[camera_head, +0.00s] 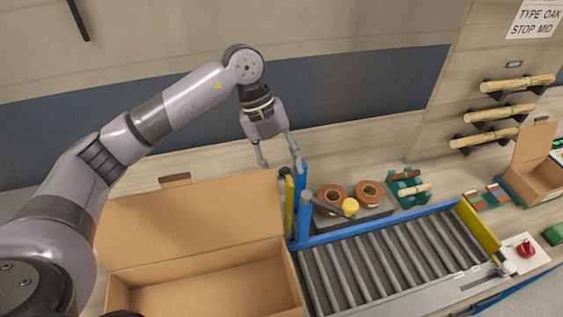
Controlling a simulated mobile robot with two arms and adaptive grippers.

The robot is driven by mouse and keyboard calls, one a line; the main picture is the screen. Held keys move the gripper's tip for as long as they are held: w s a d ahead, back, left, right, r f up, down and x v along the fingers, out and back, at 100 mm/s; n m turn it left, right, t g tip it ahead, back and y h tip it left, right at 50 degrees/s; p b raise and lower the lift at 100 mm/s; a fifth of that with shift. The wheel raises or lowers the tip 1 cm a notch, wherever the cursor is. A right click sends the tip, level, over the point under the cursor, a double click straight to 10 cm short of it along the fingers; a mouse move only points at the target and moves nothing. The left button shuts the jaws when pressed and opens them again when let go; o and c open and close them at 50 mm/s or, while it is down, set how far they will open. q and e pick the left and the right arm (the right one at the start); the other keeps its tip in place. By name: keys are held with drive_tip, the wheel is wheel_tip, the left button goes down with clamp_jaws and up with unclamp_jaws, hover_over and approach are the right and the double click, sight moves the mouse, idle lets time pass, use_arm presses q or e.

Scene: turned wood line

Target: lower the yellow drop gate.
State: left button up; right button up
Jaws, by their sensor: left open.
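The yellow drop gate (290,208) appears as a narrow upright yellow plate beside blue posts (304,215) at the left end of the roller conveyor (375,262). A dark knob (284,172) sits at its top. My left gripper (280,164) is open, fingers pointing down, with its fingertips on either side of the knob in the picture. Nothing is between the fingers that I can see as held; contact with the knob cannot be told. The gate's lower part is hidden behind the cardboard box. My right gripper is not in view.
A large open cardboard box (190,225) stands left of the rollers. Behind the rollers are brown rolls (331,196) and a dark lever with a yellow ball (350,207). A yellow bar (480,228) crosses the far right end, near a red knob (525,249).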

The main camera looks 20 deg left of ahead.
use_arm(q)
drive_tip(key=v, duration=1.2)
